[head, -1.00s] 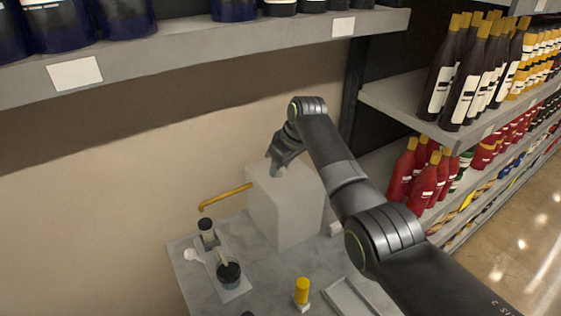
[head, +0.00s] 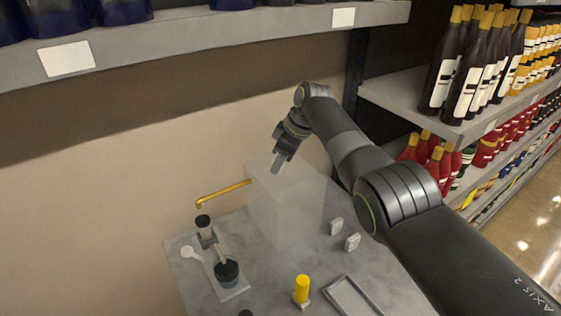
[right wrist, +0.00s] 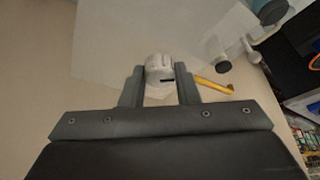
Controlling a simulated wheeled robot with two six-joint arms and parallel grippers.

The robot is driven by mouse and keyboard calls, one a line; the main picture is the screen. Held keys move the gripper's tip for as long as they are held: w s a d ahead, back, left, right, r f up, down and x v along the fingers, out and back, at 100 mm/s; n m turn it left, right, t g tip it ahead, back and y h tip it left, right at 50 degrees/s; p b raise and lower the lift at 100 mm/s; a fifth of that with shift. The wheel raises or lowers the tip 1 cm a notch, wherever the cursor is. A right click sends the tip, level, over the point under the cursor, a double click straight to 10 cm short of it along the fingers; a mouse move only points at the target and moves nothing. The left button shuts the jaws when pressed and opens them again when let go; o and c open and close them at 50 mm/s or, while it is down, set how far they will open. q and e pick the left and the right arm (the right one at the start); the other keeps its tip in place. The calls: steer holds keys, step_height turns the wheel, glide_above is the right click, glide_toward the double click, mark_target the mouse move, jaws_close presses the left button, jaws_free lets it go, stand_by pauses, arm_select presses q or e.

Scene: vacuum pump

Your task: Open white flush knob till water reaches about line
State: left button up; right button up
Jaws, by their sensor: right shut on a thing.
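A pale, see-through box-shaped tank (head: 285,215) stands on the grey marbled table, with a yellow pipe (head: 222,194) reaching out to its left. My right gripper (head: 277,164) points down at the top of the tank. In the right wrist view, its fingers (right wrist: 159,74) are shut on a white rounded knob (right wrist: 158,66) with a dark slot, the fingers lying on both sides of it. The knob is not clearly visible in the head view. I cannot make out a water level or a line on the tank. My left gripper is not in view.
A small stand with a dark cup (head: 227,272) is below the pipe's end. A yellow-topped piece (head: 302,288), a tray (head: 352,297) and two small white blocks (head: 353,242) are on the table. Shelves with bottles (head: 470,80) rise at right; another shelf (head: 200,45) hangs above.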

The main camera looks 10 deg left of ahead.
steer(key=shift+r, duration=0.1)
steer(key=o, duration=1)
steer(key=shift+c, duration=0.2)
steer(key=shift+d+r, duration=0.15)
steer(key=shift+r, duration=0.25)
steer(key=b+v, duration=0.3)
steer(key=v, duration=1.3)
steer(key=shift+r, duration=0.25)
